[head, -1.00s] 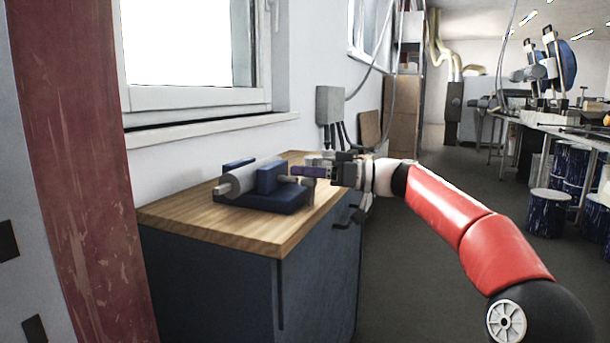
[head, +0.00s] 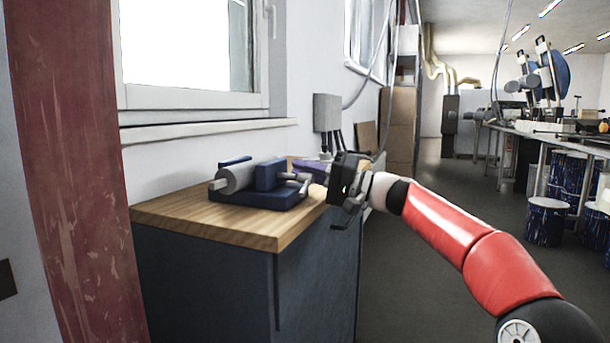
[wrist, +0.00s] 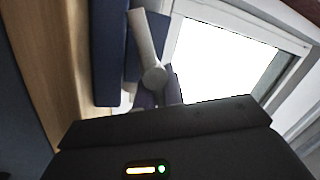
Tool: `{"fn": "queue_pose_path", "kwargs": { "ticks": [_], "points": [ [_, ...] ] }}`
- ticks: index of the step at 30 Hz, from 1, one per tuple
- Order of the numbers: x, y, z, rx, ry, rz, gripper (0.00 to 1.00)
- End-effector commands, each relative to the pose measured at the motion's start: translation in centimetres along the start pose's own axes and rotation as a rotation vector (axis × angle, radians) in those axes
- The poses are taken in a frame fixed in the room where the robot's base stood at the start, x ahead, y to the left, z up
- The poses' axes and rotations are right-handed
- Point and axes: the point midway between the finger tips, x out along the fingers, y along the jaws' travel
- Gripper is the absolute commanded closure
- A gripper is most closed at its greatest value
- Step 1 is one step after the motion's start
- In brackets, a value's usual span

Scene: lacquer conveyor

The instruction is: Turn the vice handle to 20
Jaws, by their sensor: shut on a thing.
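The vice (head: 270,182) is a blue block with a grey cylinder and blue base, lying on the wooden bench top. Its handle is at the right end, with a purple grip (head: 313,168) running toward my gripper (head: 331,172). In the wrist view the handle's grey hub (wrist: 153,77) shows, with a pale arm (wrist: 139,35) pointing up and purple-grey arms running down behind my gripper's dark body. My gripper is shut on the vice handle. The fingertips are largely hidden in both views, and I can read no angle marking.
The bench top (head: 225,228) is bare in front of the vice. A wall and window (head: 190,55) stand close behind it. A grey wall box (head: 327,112) with cables is beyond the gripper. The floor (head: 410,275) right of the bench is open; drums (head: 548,220) stand further right.

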Motion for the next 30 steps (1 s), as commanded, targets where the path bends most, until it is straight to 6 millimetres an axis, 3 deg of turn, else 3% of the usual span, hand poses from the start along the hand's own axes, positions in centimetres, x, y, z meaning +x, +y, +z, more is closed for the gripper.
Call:
{"fn": "queue_pose_path", "kwargs": {
  "ticks": [9,24,25,30],
  "points": [
    [0.02,0.66,0.47,0.101,0.012,0.002,1.00],
    [0.05,0.64,0.43,0.115,0.016,0.001,1.00],
    [0.05,0.64,0.43,0.115,0.016,0.001,0.86],
    [0.05,0.52,0.35,0.113,0.018,0.000,0.68]
  ]
}}
